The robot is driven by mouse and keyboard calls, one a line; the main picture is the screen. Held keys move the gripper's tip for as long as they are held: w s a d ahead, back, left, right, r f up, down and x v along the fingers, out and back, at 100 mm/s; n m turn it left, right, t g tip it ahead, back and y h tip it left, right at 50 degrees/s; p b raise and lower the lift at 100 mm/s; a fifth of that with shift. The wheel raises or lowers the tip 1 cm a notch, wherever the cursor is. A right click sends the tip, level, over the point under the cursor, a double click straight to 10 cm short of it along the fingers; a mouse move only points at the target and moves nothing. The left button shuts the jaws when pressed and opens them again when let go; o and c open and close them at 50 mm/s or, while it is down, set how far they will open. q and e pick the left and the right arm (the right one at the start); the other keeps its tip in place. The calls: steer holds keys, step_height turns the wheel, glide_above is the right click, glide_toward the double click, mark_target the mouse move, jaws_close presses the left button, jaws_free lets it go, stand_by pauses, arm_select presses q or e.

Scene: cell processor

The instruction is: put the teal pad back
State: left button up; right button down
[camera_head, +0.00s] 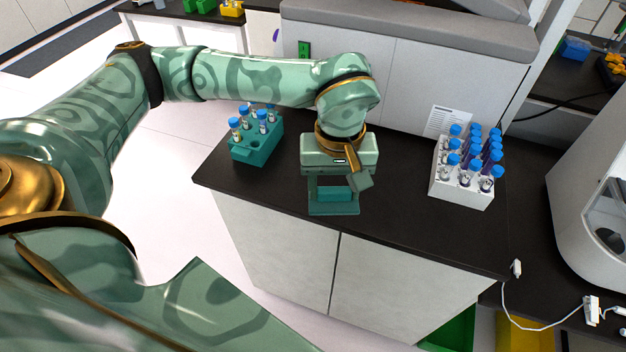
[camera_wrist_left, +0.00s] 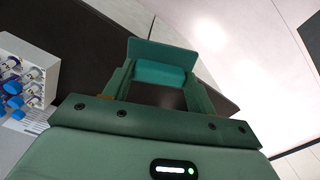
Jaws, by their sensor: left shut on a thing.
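The teal pad (camera_head: 334,208) is a flat teal plate with a brighter block behind it. In the head view it is below my left gripper (camera_head: 336,190), near the front edge of the dark counter. In the left wrist view, the teal pad (camera_wrist_left: 162,52) shows beyond the finger ends, and my left gripper (camera_wrist_left: 160,78) is shut on its brighter block. I cannot tell whether the pad touches the counter. My right gripper is in neither view.
A teal rack (camera_head: 250,152) with several blue-capped tubes stands left on the counter (camera_head: 400,222). A white rack (camera_head: 458,190) with several blue-capped tubes stands right; it also shows in the wrist view (camera_wrist_left: 42,68). The counter between my gripper and the white rack is clear.

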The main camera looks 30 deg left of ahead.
arm_select(q)
steer(key=w+a+f+b, duration=0.1)
steer(key=w+a+f, duration=0.7)
steer(key=a, duration=0.1)
steer(key=shift+w+f, duration=0.25)
steer(key=shift+w, duration=0.1)
steer(key=shift+w+a+f, duration=0.3)
steer(key=shift+f, duration=0.1)
steer(key=shift+w+a+f+b, duration=0.1)
steer(key=shift+f+b, duration=0.2)
steer(key=shift+f, duration=0.65)
steer(key=shift+w+a+f+b, duration=0.1)
steer(key=shift+f+b, duration=0.15)
steer(key=shift+f, duration=0.65)
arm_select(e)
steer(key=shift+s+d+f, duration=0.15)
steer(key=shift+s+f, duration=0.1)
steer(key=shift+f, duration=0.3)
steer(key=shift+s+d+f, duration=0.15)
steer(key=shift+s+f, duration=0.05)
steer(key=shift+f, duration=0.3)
arm_select(q)
steer(key=o, duration=1)
steer(key=shift+f, duration=0.15)
steer(key=shift+c, duration=0.2)
